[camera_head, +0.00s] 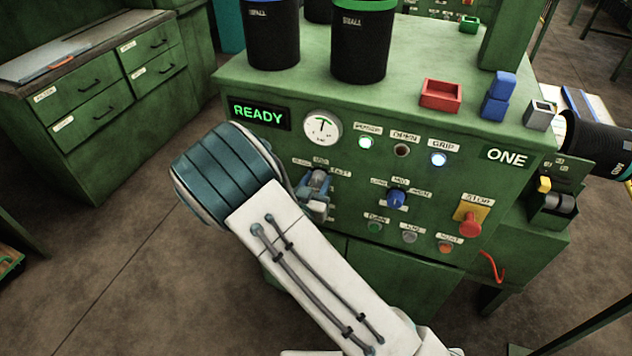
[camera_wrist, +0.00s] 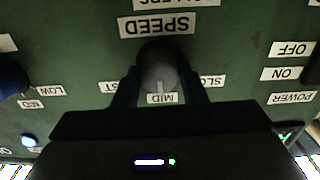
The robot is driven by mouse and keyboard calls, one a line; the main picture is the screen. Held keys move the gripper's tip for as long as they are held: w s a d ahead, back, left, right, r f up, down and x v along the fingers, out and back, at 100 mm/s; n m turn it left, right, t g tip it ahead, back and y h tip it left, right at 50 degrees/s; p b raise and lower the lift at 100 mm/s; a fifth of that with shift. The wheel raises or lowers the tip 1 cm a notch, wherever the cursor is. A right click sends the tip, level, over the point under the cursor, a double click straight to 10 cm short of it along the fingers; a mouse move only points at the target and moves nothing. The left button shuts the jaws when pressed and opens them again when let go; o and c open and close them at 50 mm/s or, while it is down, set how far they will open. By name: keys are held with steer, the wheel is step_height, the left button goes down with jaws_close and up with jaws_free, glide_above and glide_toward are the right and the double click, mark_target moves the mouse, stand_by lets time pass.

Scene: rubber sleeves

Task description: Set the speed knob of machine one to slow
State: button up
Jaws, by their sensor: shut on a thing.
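Machine one (camera_head: 480,185) is a green cabinet with a control panel and a lit READY display (camera_head: 260,113). Its grey speed knob (camera_wrist: 157,62) sits under the SPEED label (camera_wrist: 157,25) in the wrist view, where the lettering appears upside down. A pale pointer mark on the knob faces the MID label (camera_wrist: 162,99). The SLOW label (camera_wrist: 211,81) and the FAST label (camera_wrist: 107,87) are partly hidden by my fingers. My gripper (camera_wrist: 159,75) is shut on the knob, one finger on each side. In the head view my gripper (camera_head: 316,190) is at the panel, largely covering the knob.
A blue knob (camera_head: 397,199) is to the right on the panel, with a red stop button (camera_head: 468,222) beyond it. Several small buttons lie below. A drawer cabinet (camera_head: 110,85) is at left.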

steer(key=n, duration=0.4)
steer(key=shift+a+n, duration=0.1)
steer(key=shift+n, duration=0.3)
steer(key=n+p, duration=0.1)
steer(key=n, duration=0.3)
steer(key=shift+a+n, duration=0.1)
steer(key=shift+n, duration=0.3)
steer(key=shift+f+p, duration=0.1)
steer(key=shift+p, duration=0.2)
steer(key=o, duration=1)
steer(key=b+v, duration=0.2)
steer(key=v, duration=1.1)
steer(key=shift+s+a, duration=0.1)
steer(key=shift+s, duration=0.25)
